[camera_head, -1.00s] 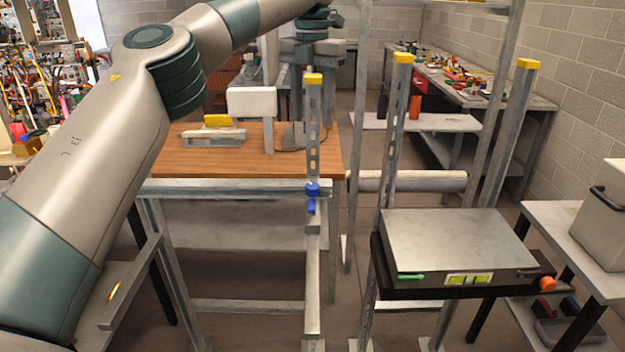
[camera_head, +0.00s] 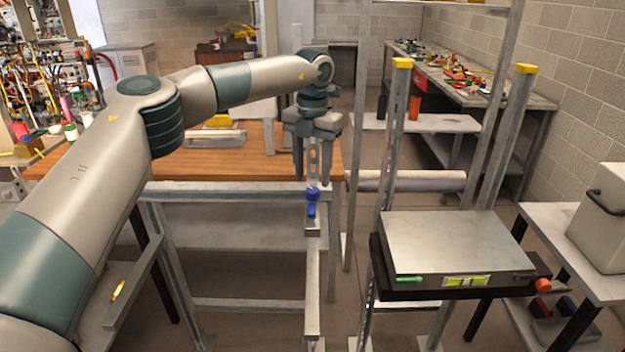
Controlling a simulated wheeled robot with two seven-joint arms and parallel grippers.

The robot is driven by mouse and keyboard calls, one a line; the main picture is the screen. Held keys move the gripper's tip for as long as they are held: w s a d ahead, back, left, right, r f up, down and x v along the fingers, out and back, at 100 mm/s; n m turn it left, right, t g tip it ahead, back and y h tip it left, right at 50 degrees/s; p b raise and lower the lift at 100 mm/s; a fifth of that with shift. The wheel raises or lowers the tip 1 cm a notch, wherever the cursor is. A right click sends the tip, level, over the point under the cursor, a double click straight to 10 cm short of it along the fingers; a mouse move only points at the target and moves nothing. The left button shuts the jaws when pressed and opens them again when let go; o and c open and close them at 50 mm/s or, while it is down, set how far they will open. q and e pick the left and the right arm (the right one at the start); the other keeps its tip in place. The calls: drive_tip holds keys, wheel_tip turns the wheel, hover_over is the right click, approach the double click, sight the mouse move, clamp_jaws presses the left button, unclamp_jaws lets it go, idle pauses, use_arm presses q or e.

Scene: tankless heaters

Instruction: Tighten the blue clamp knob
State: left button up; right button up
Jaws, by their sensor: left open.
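The blue clamp knob (camera_head: 312,196) sits on an upright metal post (camera_head: 313,260) in the middle of the view, in front of the wooden table. My left gripper (camera_head: 312,178) points down just above the knob, with its two fingers apart on either side of the post's upper part. The fingers hold nothing that I can see. I cannot tell whether the fingertips touch the post. My right gripper does not show.
A wooden table (camera_head: 225,165) stands behind the post. To the right, a metal box (camera_head: 455,243) with a green lever and an orange knob (camera_head: 543,286) rests on a black frame between tall yellow-capped uprights (camera_head: 402,64). A long workbench (camera_head: 470,95) lines the right wall.

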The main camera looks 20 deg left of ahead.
sight(313, 189)
use_arm(q)
drive_tip(key=shift+f+p, duration=0.45)
drive_tip(key=shift+f, duration=1.5)
drive_tip(key=c, duration=1.1)
